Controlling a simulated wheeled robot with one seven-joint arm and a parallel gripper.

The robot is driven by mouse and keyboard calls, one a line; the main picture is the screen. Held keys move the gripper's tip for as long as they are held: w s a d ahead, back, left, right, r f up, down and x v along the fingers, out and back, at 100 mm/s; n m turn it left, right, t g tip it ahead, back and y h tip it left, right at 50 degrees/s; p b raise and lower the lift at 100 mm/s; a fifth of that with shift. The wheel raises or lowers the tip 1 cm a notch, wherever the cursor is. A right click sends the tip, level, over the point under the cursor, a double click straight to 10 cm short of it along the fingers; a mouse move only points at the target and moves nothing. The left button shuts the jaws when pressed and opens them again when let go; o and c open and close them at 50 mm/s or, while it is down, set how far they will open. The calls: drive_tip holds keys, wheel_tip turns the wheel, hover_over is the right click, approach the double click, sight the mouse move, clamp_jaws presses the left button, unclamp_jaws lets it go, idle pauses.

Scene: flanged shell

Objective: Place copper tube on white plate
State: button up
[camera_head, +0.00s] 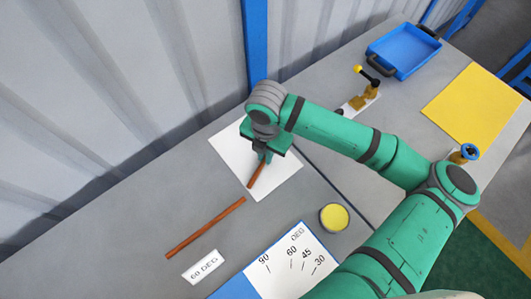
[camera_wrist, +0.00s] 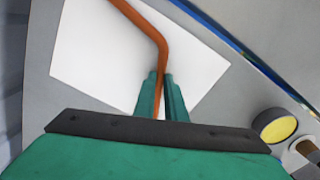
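A bent copper tube (camera_wrist: 161,58) runs between the two fingers of my gripper (camera_wrist: 161,78), which look closed on it. In the wrist view its bend and far end lie over the white plate (camera_wrist: 95,55). In the head view my gripper (camera_head: 265,157) is over the white plate (camera_head: 283,176), and a short part of the copper tube (camera_head: 257,174) shows below it; the rest is hidden by the gripper. I cannot tell whether the tube touches the plate.
A straight copper rod (camera_head: 205,228) lies on the grey bench left of the plate, near a "60 DEG" label (camera_head: 203,267). An angle chart (camera_head: 285,262) and a yellow-topped round container (camera_head: 334,217) are in front. A bending tool (camera_head: 358,102), blue tray (camera_head: 403,50) and yellow mat (camera_head: 473,105) are further right.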

drive_tip(key=o, duration=0.4)
drive_tip(key=shift+c, duration=0.2)
drive_tip(key=shift+r, duration=0.15)
wheel_tip(320, 180, up, 12)
idle(0.6)
